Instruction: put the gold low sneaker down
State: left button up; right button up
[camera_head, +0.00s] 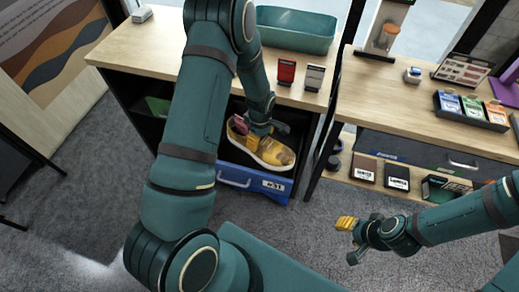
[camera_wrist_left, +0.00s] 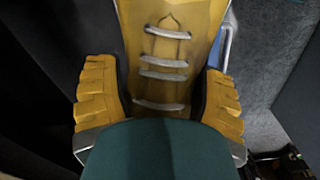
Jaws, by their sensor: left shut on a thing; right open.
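The gold low sneaker (camera_head: 272,153) has a white sole and sits in or just over the open blue drawer (camera_head: 238,181) below the left table. It also fills the upper middle of the left wrist view (camera_wrist_left: 172,40), with its pale laces showing. My left gripper (camera_head: 254,127) is shut on the sneaker at its upper, with a ribbed yellow finger on each side in the wrist view. Whether the sole touches the drawer floor is hidden. My right gripper (camera_head: 350,240) is open and empty above the grey floor at the lower right.
A teal bin (camera_head: 296,31), a red card holder (camera_head: 286,72) and a grey one (camera_head: 314,77) stand on the left table. The right table (camera_head: 385,97) holds a rack of coloured packets (camera_head: 472,108). Boxes (camera_head: 396,177) sit on its lower shelf. A dark table leg stands right of the drawer.

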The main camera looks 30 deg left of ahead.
pick_arm(q)
jog(key=a+f+n, duration=0.3)
jog(key=f, duration=0.1)
jog(key=shift+w+n+b, duration=0.3)
jog(key=shift+w+b, duration=0.05)
jog(key=shift+b, duration=0.05)
jog(key=b, duration=0.1)
send_over(254, 163)
notch_tip(254, 163, down, 6)
jog(key=shift+d+f+b, duration=0.1)
jog(key=shift+f+b, duration=0.4)
jog(key=shift+f, duration=1.55)
jog(key=shift+f, duration=0.1)
jog(key=o, duration=1)
